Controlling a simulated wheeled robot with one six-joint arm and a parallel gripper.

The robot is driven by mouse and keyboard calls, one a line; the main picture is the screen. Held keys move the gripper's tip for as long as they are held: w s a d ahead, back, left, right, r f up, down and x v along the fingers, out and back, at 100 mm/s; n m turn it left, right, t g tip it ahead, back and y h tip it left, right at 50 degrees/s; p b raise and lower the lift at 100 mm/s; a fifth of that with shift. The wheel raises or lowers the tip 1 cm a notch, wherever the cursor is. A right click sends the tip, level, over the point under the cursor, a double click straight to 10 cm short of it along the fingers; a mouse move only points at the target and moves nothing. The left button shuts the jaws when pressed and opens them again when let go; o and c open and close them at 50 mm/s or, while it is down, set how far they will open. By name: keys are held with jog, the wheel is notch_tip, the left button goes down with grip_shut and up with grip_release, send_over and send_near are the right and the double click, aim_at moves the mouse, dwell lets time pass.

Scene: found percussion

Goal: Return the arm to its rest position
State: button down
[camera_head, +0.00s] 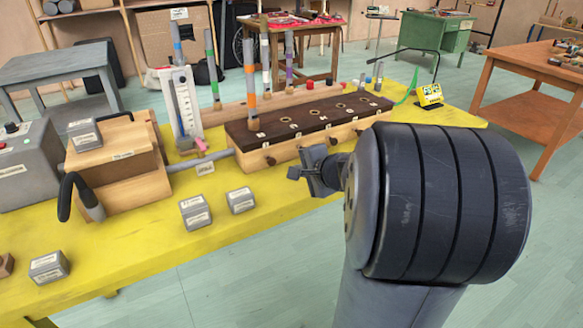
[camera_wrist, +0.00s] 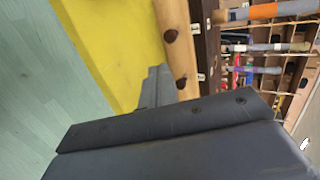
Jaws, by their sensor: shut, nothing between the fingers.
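My gripper (camera_head: 316,172) is at the end of my dark arm in the head view, in front of the long wooden block with a dark top (camera_head: 310,112). It is shut and empty, near the front edge of the yellow table (camera_head: 130,245). In the wrist view the gripper (camera_wrist: 158,88) shows dark against the yellow table (camera_wrist: 105,45) and the wooden block's front (camera_wrist: 172,35). My large ribbed arm joint fills the right of the head view and hides part of the table and floor.
Grey labelled weights (camera_head: 195,213) lie on the table's front half. A wooden box (camera_head: 112,165) with a black hose stands at left. Tubes with coloured bands, such as an orange one (camera_head: 250,85), stand upright at the block. A brown table (camera_head: 540,95) stands at right.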

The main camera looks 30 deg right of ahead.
jog(key=shift+v, duration=1.4)
